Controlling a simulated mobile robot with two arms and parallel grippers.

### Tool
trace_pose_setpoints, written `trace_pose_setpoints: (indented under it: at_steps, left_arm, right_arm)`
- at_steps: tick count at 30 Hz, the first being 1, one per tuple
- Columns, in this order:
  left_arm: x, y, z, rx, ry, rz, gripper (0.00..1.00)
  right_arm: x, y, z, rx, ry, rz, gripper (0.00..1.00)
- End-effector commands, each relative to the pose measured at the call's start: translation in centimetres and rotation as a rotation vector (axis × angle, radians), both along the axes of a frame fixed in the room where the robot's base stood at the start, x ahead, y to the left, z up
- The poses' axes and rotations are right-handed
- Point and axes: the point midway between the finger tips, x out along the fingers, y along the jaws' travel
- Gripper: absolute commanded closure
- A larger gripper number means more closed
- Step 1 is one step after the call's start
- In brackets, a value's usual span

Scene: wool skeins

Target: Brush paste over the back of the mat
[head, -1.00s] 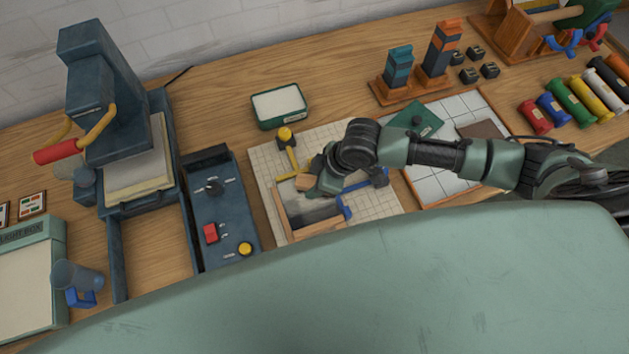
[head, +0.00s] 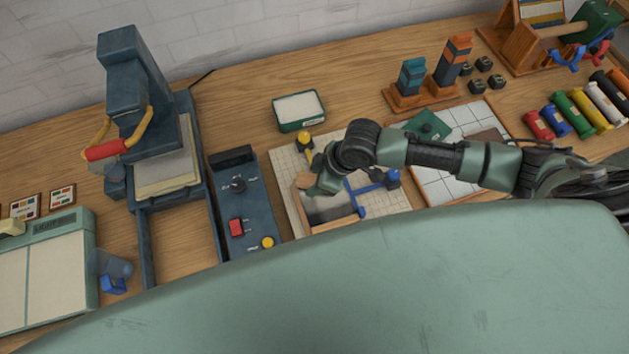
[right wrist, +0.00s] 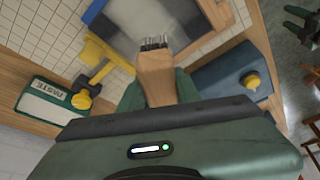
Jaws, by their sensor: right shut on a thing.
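The mat (head: 325,208) is a grey sheet in a wooden frame (head: 335,226). It also shows in the right wrist view (right wrist: 128,30). My right gripper (head: 323,182) is over the frame's far left part, shut on a brush with a wooden handle (right wrist: 157,75). The brush's dark bristles (right wrist: 152,43) point at the grey surface; I cannot tell whether they touch it. The paste tray (head: 299,108), green with a whitish top, stands behind the frame and reads PASTE in the right wrist view (right wrist: 58,102). My left gripper is not in view.
A yellow clamp (head: 306,146) and a blue clamp (head: 372,187) sit at the frame on a gridded board (head: 285,165). A dark blue control box (head: 243,200) stands close on the left, with a press (head: 140,90) beyond it. Wool skeins (head: 585,107) lie far right.

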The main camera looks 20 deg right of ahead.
Motion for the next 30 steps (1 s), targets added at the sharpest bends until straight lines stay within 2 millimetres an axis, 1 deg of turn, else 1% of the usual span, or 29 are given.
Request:
trace_pose_setpoints:
  at_steps: [1,2,10,30]
  left_arm:
    - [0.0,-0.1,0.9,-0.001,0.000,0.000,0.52]
    - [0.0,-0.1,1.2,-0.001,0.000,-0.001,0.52]
    - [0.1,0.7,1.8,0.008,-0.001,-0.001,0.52]
    - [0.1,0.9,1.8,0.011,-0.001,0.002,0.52]
  right_arm:
    - [0.0,0.0,0.9,0.001,0.000,-0.001,1.00]
    - [0.1,0.0,1.2,0.001,0.000,-0.002,1.00]
    - [0.7,-0.2,3.0,0.001,-0.001,-0.007,1.00]
    - [0.8,-0.2,3.2,0.001,-0.001,-0.008,1.00]
